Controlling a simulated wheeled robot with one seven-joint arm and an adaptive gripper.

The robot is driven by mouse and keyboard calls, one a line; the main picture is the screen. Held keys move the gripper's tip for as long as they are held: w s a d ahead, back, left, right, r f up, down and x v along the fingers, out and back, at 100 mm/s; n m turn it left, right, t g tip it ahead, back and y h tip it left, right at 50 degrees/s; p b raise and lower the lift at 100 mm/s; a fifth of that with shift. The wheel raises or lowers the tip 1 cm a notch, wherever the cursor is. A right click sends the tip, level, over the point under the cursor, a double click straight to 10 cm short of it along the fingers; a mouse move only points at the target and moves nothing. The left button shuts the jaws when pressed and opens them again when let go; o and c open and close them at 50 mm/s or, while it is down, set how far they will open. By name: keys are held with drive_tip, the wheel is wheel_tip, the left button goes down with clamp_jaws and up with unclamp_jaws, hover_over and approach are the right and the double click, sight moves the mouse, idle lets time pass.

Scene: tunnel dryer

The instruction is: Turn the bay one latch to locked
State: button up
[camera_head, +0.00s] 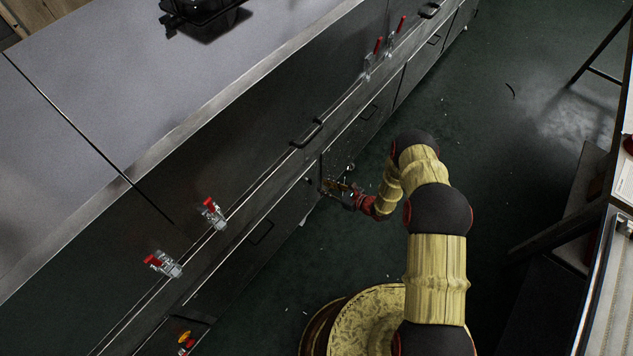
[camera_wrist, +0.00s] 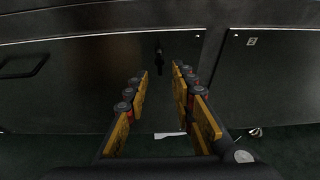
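My gripper (camera_head: 335,187) is low at the dark cabinet front in the head view, close to the seam between two lower doors. In the wrist view my gripper (camera_wrist: 161,76) is open, with nothing between its fingers. A small dark upright piece, perhaps the latch (camera_wrist: 159,50), is on the panel just beyond the fingertips, roughly centred between them. It appears apart from the fingers. I cannot tell its bay number or its setting. In the head view my gripper hides this spot.
Red-handled clamps (camera_head: 213,213) line the cabinet's upper edge. A dark bar handle (camera_head: 306,133) sticks out above my gripper. A workbench (camera_head: 606,290) stands at the right, with open floor (camera_head: 480,130) between.

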drive_tip(key=b+x, duration=0.1)
drive_tip(key=x, duration=0.6)
drive_tip(key=shift+a, duration=0.1)
drive_tip(key=shift+c, duration=0.4)
clamp_jaws()
